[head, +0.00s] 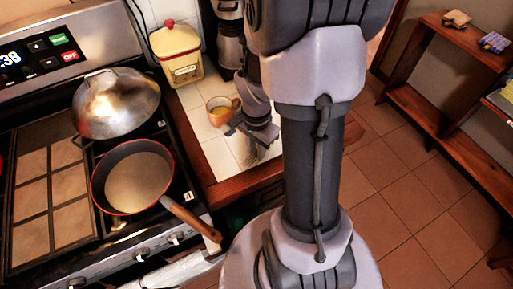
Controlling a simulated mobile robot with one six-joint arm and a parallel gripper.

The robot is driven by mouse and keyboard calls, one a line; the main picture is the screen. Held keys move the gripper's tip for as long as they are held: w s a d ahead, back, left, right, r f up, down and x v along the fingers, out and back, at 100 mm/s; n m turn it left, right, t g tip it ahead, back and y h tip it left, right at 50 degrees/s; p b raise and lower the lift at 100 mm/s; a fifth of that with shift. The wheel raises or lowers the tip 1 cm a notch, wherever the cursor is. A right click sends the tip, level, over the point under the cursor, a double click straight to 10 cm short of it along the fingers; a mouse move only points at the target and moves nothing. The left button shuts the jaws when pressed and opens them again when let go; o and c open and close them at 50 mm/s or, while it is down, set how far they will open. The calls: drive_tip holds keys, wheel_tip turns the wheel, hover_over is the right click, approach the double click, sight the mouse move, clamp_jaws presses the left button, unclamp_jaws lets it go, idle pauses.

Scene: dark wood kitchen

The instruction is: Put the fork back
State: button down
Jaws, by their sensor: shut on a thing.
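My gripper (257,146) is low over the white tiled counter (222,158), near its wooden front edge. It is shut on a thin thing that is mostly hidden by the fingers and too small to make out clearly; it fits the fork. No other fork shows in view. An orange cup (219,117) with a yellowish inside stands on the counter, just behind and left of my gripper.
A red-rimmed pan (137,181) sits on the stove, its wooden handle reaching toward the counter. Behind it is a domed metal lid (117,103). A yellow canister (177,55) stands at the counter's back. A wooden shelf (440,105) is at right; the tiled floor between is clear.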

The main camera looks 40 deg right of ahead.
drive_tip(key=shift+f+b, duration=0.55)
drive_tip(key=shift+f, duration=0.15)
drive_tip(key=c, duration=1.2)
unclamp_jaws()
drive_tip(key=shift+o, duration=0.2)
drive_tip(key=shift+r, duration=0.1)
